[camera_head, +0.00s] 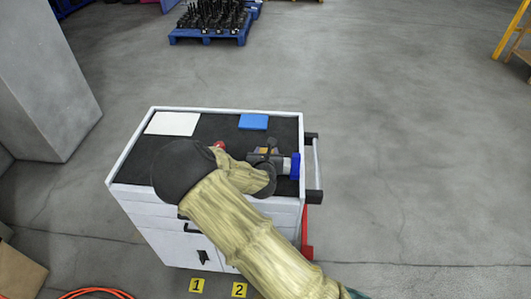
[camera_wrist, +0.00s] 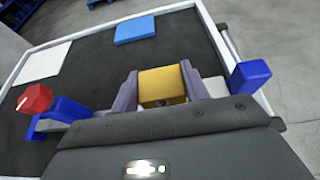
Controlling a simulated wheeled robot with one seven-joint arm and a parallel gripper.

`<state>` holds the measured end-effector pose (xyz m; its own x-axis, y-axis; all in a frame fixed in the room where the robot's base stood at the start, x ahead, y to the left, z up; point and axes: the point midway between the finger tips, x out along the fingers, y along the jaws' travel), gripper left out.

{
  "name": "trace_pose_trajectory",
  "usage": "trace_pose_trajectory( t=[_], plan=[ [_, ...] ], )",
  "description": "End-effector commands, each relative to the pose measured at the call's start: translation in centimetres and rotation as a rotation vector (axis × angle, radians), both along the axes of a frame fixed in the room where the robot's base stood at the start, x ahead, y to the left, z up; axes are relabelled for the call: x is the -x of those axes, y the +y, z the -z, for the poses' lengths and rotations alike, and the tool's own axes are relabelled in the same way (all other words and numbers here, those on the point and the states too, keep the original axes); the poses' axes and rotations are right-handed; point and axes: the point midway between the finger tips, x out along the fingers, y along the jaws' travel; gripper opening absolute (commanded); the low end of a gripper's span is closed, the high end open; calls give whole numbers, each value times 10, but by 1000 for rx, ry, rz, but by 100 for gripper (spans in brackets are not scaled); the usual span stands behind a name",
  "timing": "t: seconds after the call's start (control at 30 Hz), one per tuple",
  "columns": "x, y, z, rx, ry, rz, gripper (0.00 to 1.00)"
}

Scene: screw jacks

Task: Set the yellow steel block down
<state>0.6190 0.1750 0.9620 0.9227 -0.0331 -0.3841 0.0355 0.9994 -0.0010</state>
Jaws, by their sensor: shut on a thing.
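The yellow steel block (camera_wrist: 162,85) sits between the two grey fingers of my gripper (camera_wrist: 158,88) in the wrist view, and the fingers are shut on it. In the head view my gripper (camera_head: 266,153) is over the right part of the cart's black top, mostly hidden by my arm. Only a small bit of the block shows there. I cannot tell whether the block touches the surface beneath it. A blue pad (camera_head: 254,122) and a white pad (camera_head: 172,124) lie flat along the cart top's far side; both also show in the wrist view.
A white drawer cart (camera_head: 125,164) with a raised rim bears these things. A red-topped blue item (camera_wrist: 36,99) is left of my gripper, and a blue block-shaped part (camera_wrist: 250,74) is to its right. Dark mat between the pads and my gripper is clear.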

Motion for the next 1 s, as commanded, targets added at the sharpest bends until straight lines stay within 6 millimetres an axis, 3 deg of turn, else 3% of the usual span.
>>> trace_pose_trajectory(
  t=[0.5, 0.53, 0.63, 1.0],
  plan=[
    [0, 2, 7, 1, -4, -4, 6],
    [1, 2, 8, 0, -1, -4, 47],
    [1, 3, 7, 0, -1, -5, 67],
    [0, 2, 3, -1, -2, -3, 67]
  ],
)
